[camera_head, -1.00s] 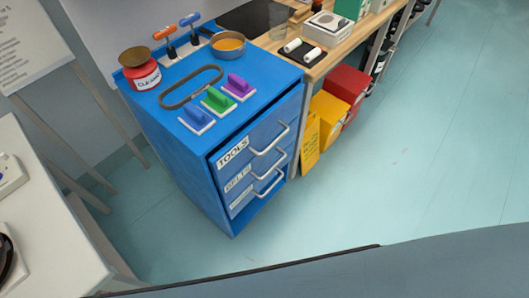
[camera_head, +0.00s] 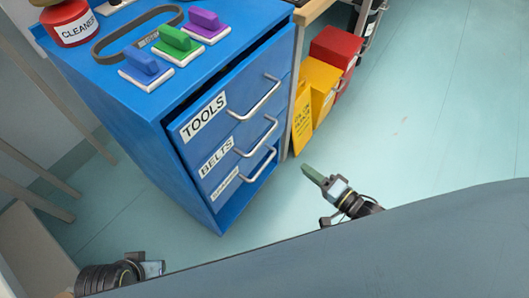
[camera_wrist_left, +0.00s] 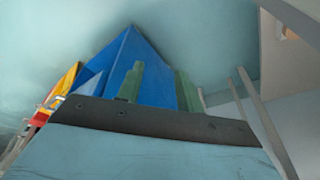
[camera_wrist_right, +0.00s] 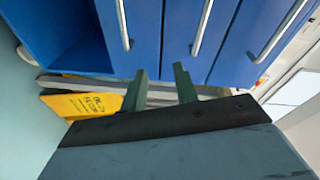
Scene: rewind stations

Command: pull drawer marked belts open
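The drawer marked BELTS (camera_head: 222,157) is the middle of three in a blue cabinet (camera_head: 150,130). Its front lines up with the fronts above and below, so it looks shut. Its pale bar handle (camera_head: 258,138) is clear of both grippers. In the right wrist view the middle handle (camera_wrist_right: 203,28) lies beyond the fingertips. My right gripper (camera_head: 312,174) is open and empty, to the right of the cabinet front; its fingers stand apart in the right wrist view (camera_wrist_right: 160,82). My left gripper (camera_head: 155,268) is low at left; its fingers stand apart, empty, in the left wrist view (camera_wrist_left: 160,82).
The TOOLS drawer (camera_head: 240,95) is above and another labelled drawer (camera_head: 240,180) below. Yellow (camera_head: 322,85) and red (camera_head: 338,52) bins and a yellow sign (camera_head: 302,120) stand right of the cabinet. Colored blocks and a belt lie on top. Floor in front is clear.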

